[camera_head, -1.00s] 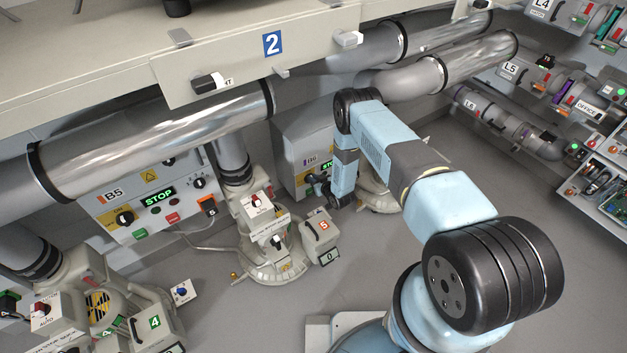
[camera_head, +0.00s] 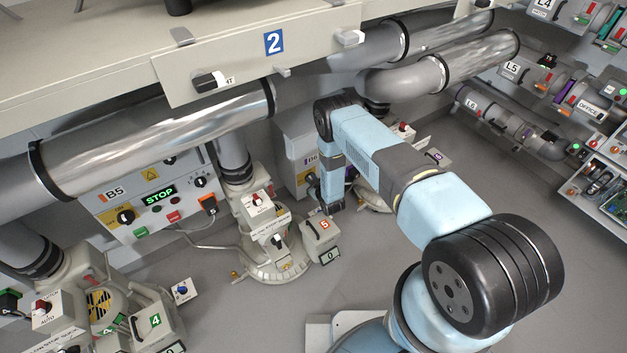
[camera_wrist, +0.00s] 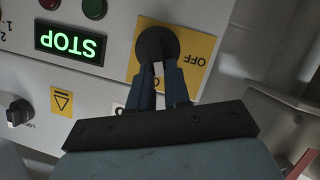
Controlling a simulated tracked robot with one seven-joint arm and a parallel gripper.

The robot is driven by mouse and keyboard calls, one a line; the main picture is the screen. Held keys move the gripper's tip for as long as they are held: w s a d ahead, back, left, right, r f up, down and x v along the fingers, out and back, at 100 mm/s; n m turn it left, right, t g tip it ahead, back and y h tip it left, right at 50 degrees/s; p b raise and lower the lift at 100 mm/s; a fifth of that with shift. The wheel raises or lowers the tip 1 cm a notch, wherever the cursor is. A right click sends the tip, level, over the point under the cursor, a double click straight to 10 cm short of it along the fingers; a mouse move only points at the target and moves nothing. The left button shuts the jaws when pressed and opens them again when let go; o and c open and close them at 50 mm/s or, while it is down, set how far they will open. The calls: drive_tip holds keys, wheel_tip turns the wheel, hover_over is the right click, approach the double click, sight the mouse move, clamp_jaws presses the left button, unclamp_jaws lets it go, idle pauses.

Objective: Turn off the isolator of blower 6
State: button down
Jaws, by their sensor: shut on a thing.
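The blower 6 cabinet (camera_head: 295,155) stands behind my arm in the head view, its label and front partly covered. In the wrist view its panel appears upside down, with a lit green STOP display (camera_wrist: 72,44). A black rotary isolator knob (camera_wrist: 155,38) sits on a yellow plate (camera_wrist: 203,40) marked OFF. My gripper (camera_wrist: 159,66) is shut on this knob, with a finger on either side. The fingers and knob body hide the knob's pointer, so I cannot tell its setting. The fingertips are hidden in the head view.
The wrist view shows a small dark selector knob (camera_wrist: 18,112) and a yellow warning sign (camera_wrist: 62,101). In the head view, the B5 panel (camera_head: 150,205) and a valve unit marked 5 (camera_head: 321,238) stand left of my forearm. Large pipes (camera_head: 150,140) run above.

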drive_tip(key=shift+s+a+f+n+t+h, duration=0.25)
drive_tip(key=shift+n+t, duration=0.15)
drive_tip(key=shift+n, duration=0.45)
drive_tip(key=shift+s+a+f+n+t+h, duration=0.1)
drive_tip(key=shift+a+f+n+t+h, duration=0.25)
drive_tip(key=shift+n, duration=0.55)
drive_tip(key=shift+s+a+f+n+t+h, duration=0.2)
drive_tip(key=shift+n+t, duration=0.25)
drive_tip(key=shift+n, duration=0.4)
drive_tip(key=c, duration=1.1)
unclamp_jaws()
drive_tip(key=shift+w+r, duration=0.1)
drive_tip(key=shift+d, duration=0.1)
